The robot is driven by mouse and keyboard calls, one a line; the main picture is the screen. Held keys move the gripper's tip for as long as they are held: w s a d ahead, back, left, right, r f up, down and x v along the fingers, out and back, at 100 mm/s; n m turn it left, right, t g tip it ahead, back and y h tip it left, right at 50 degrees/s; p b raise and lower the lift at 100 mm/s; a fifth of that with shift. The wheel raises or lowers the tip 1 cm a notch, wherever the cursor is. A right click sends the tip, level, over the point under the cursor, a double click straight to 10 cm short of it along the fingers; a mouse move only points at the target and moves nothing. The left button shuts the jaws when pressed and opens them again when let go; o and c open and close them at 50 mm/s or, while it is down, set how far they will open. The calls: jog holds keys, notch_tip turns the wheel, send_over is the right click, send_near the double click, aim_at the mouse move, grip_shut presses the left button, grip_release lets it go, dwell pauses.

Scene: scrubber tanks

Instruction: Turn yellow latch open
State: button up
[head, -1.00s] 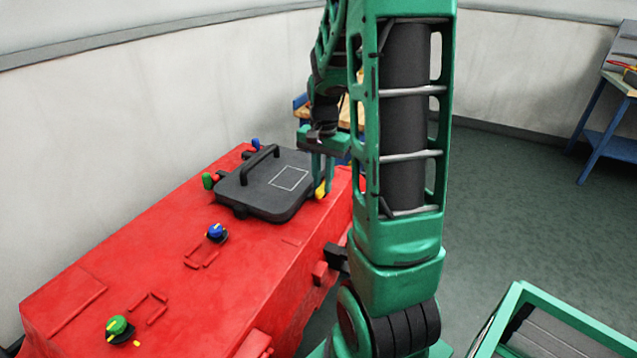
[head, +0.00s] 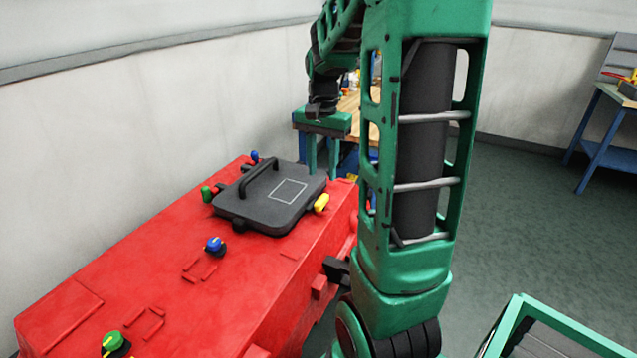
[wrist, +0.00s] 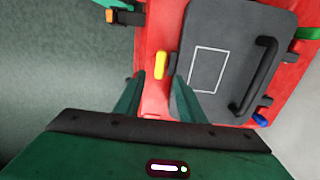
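The yellow latch (head: 321,203) sits at the right edge of the black lid (head: 270,196) on the red tank (head: 190,290). In the wrist view the latch (wrist: 160,65) lies roughly parallel to the lid's near side edge, beside a small black mount. My gripper (head: 322,170) is above and behind the latch in the head view, apart from it. Its two green fingers are spread with nothing between them. In the wrist view the gripper (wrist: 156,92) shows its fingers on either side of the space below the latch.
A green latch (head: 207,194) and a blue latch (head: 255,156) are at other lid edges. Blue (head: 214,245) and green (head: 113,343) knobs stand on the tank top. A wooden-topped workbench (head: 350,105) is behind my gripper.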

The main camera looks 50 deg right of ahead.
notch_tip(320, 180, up, 2)
jog(key=shift+r, duration=0.1)
dwell(0.7)
